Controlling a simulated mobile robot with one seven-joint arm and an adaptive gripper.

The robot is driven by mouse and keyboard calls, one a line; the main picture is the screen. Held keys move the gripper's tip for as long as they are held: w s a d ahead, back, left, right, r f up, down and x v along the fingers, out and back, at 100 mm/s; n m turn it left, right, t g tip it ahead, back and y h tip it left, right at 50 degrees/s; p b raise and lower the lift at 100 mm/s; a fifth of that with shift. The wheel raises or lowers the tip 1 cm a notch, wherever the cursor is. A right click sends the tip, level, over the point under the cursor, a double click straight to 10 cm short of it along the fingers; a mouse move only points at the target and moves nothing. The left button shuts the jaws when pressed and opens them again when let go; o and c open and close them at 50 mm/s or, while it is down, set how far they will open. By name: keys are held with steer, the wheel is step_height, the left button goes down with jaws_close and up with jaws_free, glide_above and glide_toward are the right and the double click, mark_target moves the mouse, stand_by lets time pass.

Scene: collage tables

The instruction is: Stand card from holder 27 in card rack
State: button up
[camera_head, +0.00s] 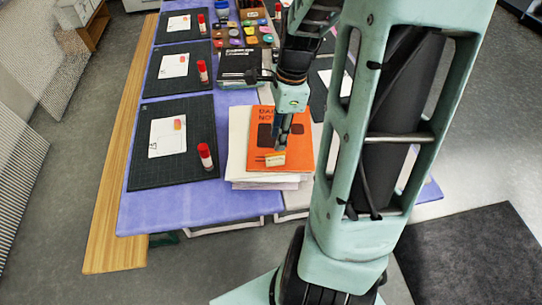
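My gripper (281,145) points down over an orange book (297,120) on a stack of papers near the table's front edge. A small cream piece (275,159) shows right at its fingertips. I cannot tell whether it is a card, or whether it is gripped or lies on the book. White cards with a coloured patch lie on dark mats: one on the near mat (167,137), one on the middle mat (174,66), one on the far mat (179,23). No holder number is legible, and I cannot make out a card rack; my arm hides much of the table's right side.
Red-capped glue sticks stand on the near mat (205,156), middle mat (202,71) and far mat (202,24). A black box or book (238,66) and a tray of several coloured pieces (240,35) are behind the gripper. A wooden bench (115,180) runs along the left.

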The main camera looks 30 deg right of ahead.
mark_target(276, 154)
steer(key=f, duration=0.5)
steer(key=a+f, duration=0.1)
steer(key=f, duration=0.1)
steer(key=shift+f, duration=0.4)
jaws_close()
